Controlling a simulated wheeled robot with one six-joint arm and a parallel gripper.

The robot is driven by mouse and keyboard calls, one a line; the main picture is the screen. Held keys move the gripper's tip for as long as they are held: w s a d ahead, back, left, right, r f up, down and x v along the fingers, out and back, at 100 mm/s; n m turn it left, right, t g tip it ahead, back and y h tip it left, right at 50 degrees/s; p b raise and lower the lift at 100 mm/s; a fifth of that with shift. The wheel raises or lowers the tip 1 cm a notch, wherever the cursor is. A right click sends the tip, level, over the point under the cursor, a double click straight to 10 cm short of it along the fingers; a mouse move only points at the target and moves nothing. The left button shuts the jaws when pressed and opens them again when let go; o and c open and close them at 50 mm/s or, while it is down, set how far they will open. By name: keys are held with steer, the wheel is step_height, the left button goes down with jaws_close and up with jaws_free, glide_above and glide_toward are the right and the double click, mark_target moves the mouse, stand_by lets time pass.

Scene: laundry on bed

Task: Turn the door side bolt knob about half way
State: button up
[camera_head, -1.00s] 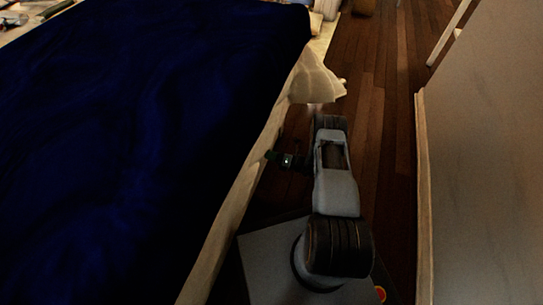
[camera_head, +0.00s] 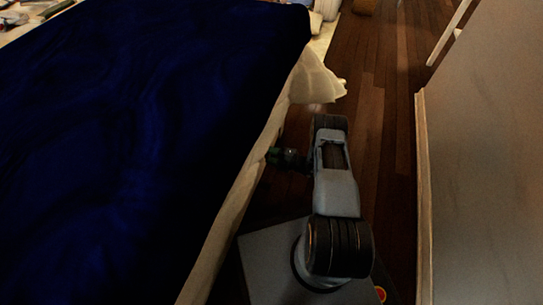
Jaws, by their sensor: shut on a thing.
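My gripper (camera_head: 274,156) is low beside the bed, pointing left, with its tip against the bed's pale side edge (camera_head: 245,185). It is small and dark, and its fingers are hard to make out. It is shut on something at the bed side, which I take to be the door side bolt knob. The knob itself is hidden by the gripper and shadow, so its angle cannot be read.
The bed's dark blue cover (camera_head: 130,140) fills the left. A pale cloth (camera_head: 318,78) hangs from its far corner. A pale upright panel (camera_head: 490,160) stands close on the right. Wooden floor (camera_head: 385,60) runs between, free farther ahead.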

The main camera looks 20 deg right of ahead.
steer(key=shift+m, duration=1.9)
steer(key=o, duration=0.9)
steer(key=shift+d, duration=0.15)
steer(key=p+v, duration=0.3)
steer(key=v, duration=1)
steer(key=shift+s+d, duration=0.25)
steer(key=shift+r, duration=0.1)
